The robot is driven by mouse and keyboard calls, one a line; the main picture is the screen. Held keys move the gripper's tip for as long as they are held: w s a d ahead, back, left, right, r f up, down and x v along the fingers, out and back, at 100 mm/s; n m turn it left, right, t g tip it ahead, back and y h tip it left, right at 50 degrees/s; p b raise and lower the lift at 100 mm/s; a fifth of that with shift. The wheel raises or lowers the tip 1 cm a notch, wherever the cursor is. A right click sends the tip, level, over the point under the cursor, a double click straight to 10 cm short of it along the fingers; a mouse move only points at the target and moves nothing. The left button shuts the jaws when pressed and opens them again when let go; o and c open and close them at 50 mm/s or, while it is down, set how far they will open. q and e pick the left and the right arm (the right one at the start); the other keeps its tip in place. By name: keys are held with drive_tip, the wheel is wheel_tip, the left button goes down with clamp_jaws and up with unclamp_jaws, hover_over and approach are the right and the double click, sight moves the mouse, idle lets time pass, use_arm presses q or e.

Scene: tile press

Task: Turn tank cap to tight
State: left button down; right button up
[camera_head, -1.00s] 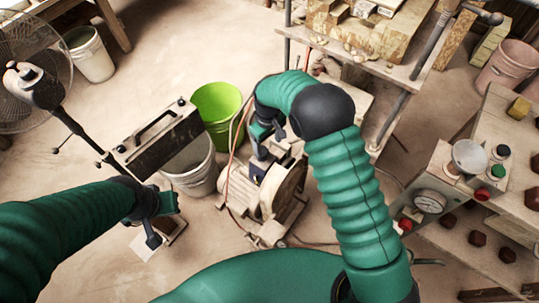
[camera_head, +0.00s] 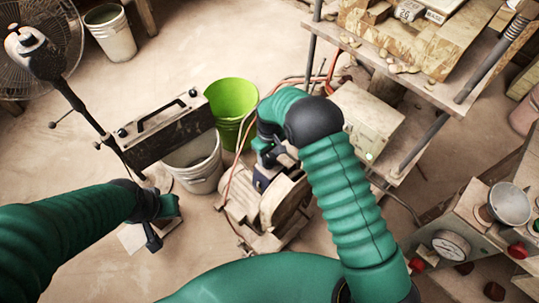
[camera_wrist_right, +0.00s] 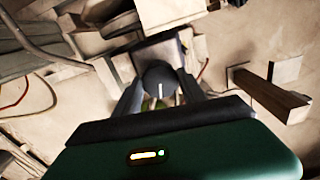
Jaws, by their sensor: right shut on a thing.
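The tank cap (camera_wrist_right: 159,81) shows in the right wrist view as a dark round knob with a white line that runs nearly straight up the picture. My right gripper (camera_wrist_right: 161,88) is shut on it, with one finger on each side. In the head view my right gripper (camera_head: 268,153) is at the back of the beige machine (camera_head: 285,200), and the cap cannot be made out there. My left gripper (camera_head: 160,222) hangs at the left, apart from the machine. Its finger gap does not show clearly.
A green bucket (camera_head: 232,101) and a white bucket (camera_head: 196,172) stand left of the machine. A wooden shelf (camera_head: 425,75) and a control box with a gauge (camera_head: 451,245) are at the right. Hoses run around the machine.

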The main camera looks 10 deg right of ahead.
drive_tip(key=shift+w+a, duration=0.1)
drive_tip(key=c, duration=0.3)
drive_tip(key=shift+r+m+p, duration=0.1)
drive_tip(key=shift+m+p, duration=0.2)
drive_tip(key=shift+m, duration=0.1)
drive_tip(key=shift+r+m+p, duration=0.1)
drive_tip(key=shift+m+p, duration=0.5)
drive_tip(key=shift+m, duration=0.3)
drive_tip(key=m+p, duration=0.1)
drive_tip(key=m, duration=0.2)
drive_tip(key=shift+m+p, duration=0.3)
drive_tip(key=shift+c, duration=0.2)
drive_tip(key=m+p, duration=0.1)
drive_tip(key=m, duration=0.3)
drive_tip(key=shift+w+m, duration=0.1)
drive_tip(key=shift+m, duration=0.2)
drive_tip(key=shift+w+m+p, duration=0.1)
drive_tip(key=shift+m+p, duration=0.45)
drive_tip(key=shift+m, duration=1.45)
drive_tip(key=o, duration=1.2)
drive_tip(key=shift+o, duration=0.9)
